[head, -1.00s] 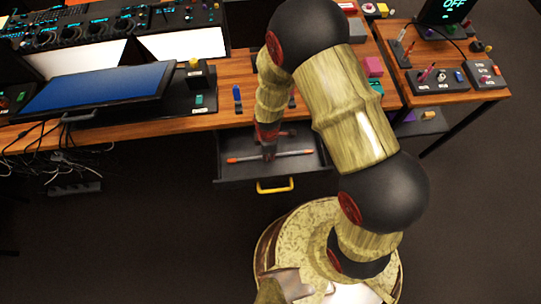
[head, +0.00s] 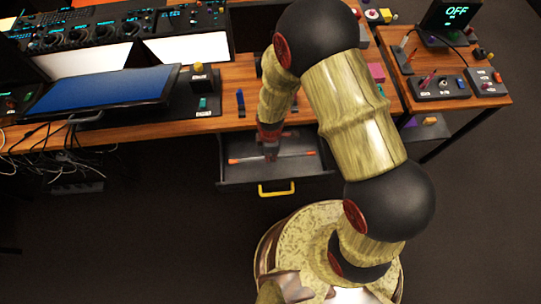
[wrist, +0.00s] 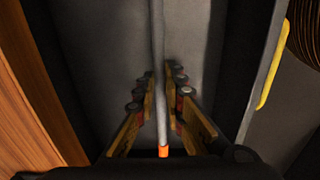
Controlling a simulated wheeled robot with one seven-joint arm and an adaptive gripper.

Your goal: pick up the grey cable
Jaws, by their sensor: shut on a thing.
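The grey cable (head: 295,155) is a thin straight length with orange ends. It lies across the open black drawer (head: 232,176), left to right in the head view. In the wrist view the cable (wrist: 158,60) runs up the middle, with one orange end (wrist: 163,151) near the gripper's base. My gripper (head: 271,157) reaches down into the drawer at the cable's middle part. In the wrist view its two fingers (wrist: 160,80) stand on either side of the cable and are shut on it. I cannot tell whether the cable is clear of the drawer floor.
The drawer has a yellow handle (head: 276,189) at its front. The wooden desk (head: 150,122) is above and behind it, with a monitor (head: 100,88) and control panels. A side table (head: 490,102) stands at the right. Loose cables hang at the left. The floor in front is clear.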

